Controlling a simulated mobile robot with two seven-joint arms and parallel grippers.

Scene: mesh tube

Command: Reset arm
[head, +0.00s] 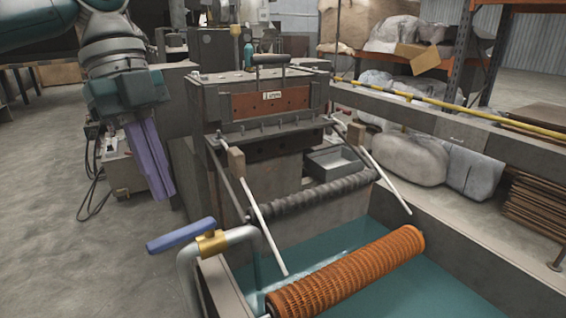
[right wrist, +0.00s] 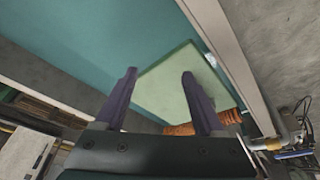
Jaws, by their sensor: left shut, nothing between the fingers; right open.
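My left arm comes in from the top left of the head view, and its purple gripper (head: 160,190) points down. It is shut and empty, in the air left of the machine. My right gripper (right wrist: 160,78) shows only in the right wrist view. Its two purple fingers are apart, with nothing held between them. An orange mesh tube (head: 345,272) lies slantwise over the teal tank in the head view. In the right wrist view part of the tube (right wrist: 185,129) shows behind the fingers, partly hidden by the right one.
The teal tank (head: 400,285) fills the lower right. A dark ribbed roller (head: 315,195) and pale rods stand above it. A pipe with a blue-handled valve (head: 185,236) rises at the tank's left. A pale green square (right wrist: 172,88) shows beyond my right fingers. Floor at left is open.

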